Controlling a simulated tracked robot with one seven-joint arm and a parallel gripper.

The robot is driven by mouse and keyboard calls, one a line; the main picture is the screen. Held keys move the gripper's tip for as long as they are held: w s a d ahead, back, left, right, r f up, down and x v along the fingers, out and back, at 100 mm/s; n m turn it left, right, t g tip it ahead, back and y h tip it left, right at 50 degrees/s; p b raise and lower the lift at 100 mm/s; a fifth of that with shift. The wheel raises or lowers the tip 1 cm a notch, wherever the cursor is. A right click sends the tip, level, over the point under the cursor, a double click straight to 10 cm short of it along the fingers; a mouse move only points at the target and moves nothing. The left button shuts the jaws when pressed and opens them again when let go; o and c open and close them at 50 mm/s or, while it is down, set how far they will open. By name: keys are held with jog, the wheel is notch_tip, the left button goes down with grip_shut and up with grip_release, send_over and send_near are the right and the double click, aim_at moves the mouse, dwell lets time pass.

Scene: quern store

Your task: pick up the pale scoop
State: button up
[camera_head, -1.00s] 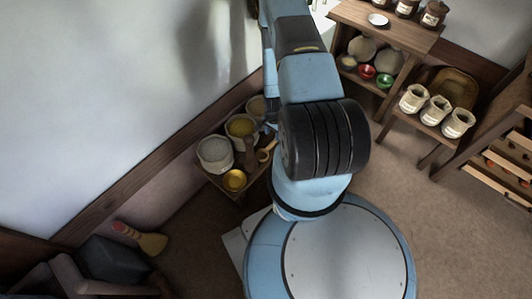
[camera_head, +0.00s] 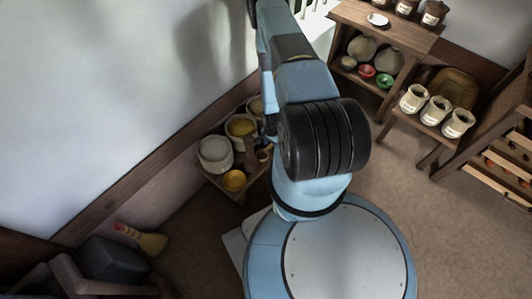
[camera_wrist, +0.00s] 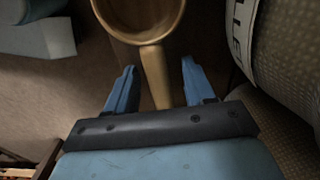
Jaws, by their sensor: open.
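The pale scoop (camera_wrist: 155,70) is at the top middle of the wrist view. Its round bowl is cut off by the top edge, and its handle runs down toward my gripper. My gripper (camera_wrist: 158,76) is open, with one blue finger on each side of the handle and a gap on both sides. I cannot tell how far the handle lies below the fingertips.
A lettered sack (camera_wrist: 285,45) stands close on the right in the wrist view. A shelf (camera_head: 400,35) and a bench with jars (camera_head: 437,125) stand at the right. Open floor lies between.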

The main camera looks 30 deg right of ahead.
jog(key=shift+f, duration=0.1)
grip_shut()
dwell(0.5)
